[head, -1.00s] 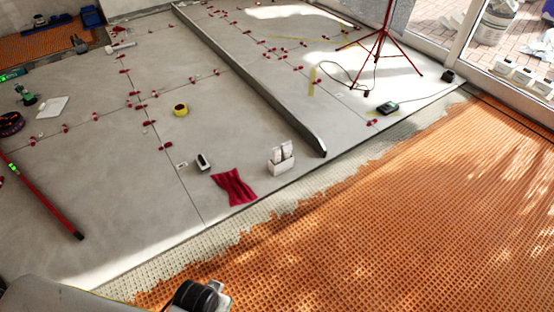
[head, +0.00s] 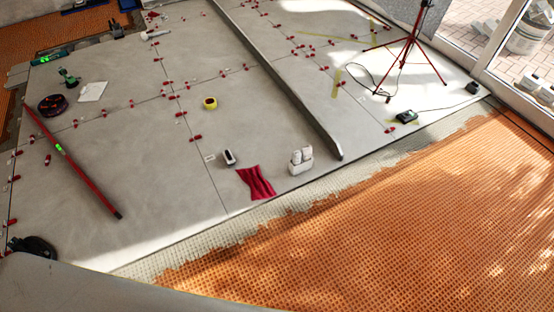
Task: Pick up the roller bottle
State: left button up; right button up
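I cannot tell for certain which object is the roller bottle. A small white object with a dark part (head: 230,158) sits on the grey tiles near the middle. To its right, a small white caddy (head: 300,168) holds two pale upright items that look like bottles. A white tube-like object (head: 155,34) lies farther back on the left. Neither of my grippers is in view.
A dark red cloth (head: 256,183) lies between the small white object and the caddy. A yellow tape roll (head: 210,103), a red level (head: 75,165) and a long metal bar (head: 280,75) lie on the tiles. A red tripod (head: 405,55) stands back right. Orange matting (head: 400,230) fills the front right.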

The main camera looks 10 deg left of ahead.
aim_at(296, 158)
jog(key=i+l+u, duration=0.2)
jog(key=i+u, duration=0.25)
jog(key=i+l+u, duration=0.2)
jog(key=u, duration=0.25)
